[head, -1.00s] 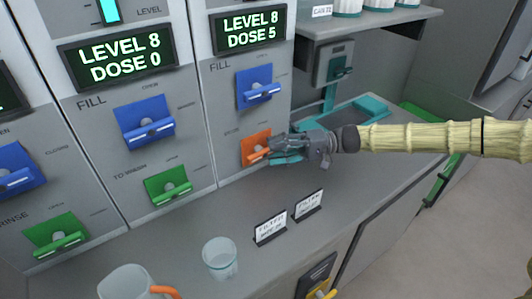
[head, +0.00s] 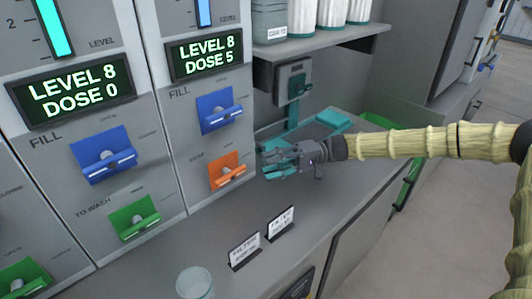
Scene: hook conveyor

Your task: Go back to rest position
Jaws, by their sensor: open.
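My gripper (head: 268,161) is in the middle of the head view, at the end of my arm, which comes in from the right. It is open, and I see nothing held in it. Its fingertips point left, a little to the right of the orange lever (head: 228,171) on the dispenser panel and apart from it. The blue FILL lever (head: 221,113) is above the orange one. The display (head: 204,54) above reads LEVEL 8, DOSE 5.
A second display (head: 71,90) reads LEVEL 8, DOSE 0, with a blue lever (head: 105,157) and a green lever (head: 134,220) below. Two label cards (head: 244,252) and a clear cup (head: 195,283) stand on the counter (head: 300,195). A shelf (head: 325,45) with white containers hangs above.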

